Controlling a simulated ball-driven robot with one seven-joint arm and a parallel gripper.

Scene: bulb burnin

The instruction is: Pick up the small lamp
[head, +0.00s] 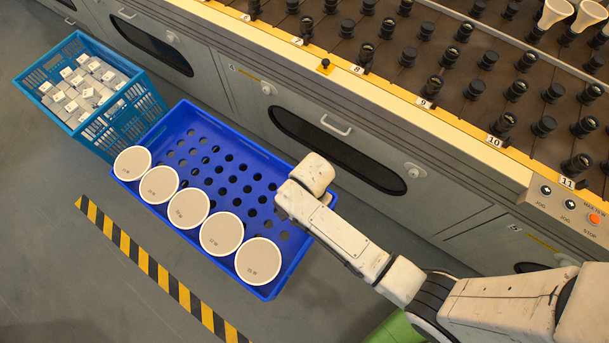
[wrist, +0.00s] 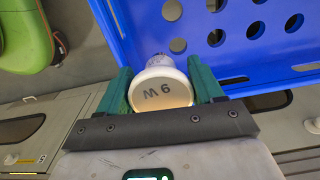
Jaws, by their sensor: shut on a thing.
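In the wrist view, my gripper (wrist: 160,78) is shut on the small lamp (wrist: 161,94). Its green fingers press on either side of the lamp's round white face, which carries a short dark marking with a W. A bit of the lamp's metallic cap shows beyond the face. The lamp overlaps the edge of the blue tray (wrist: 118,22); I cannot tell how high it is above it. In the head view my arm reaches over the right side of the blue tray (head: 190,115), and its end hides the fingers and the small lamp.
Several large round lamps (head: 258,261) line the tray's near side. A blue basket (head: 130,122) of small white boxes stands at the upper left. A grey bench with doors (head: 235,70) and black sockets (head: 462,32) runs along the back. Striped floor tape (head: 150,266) lies in front.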

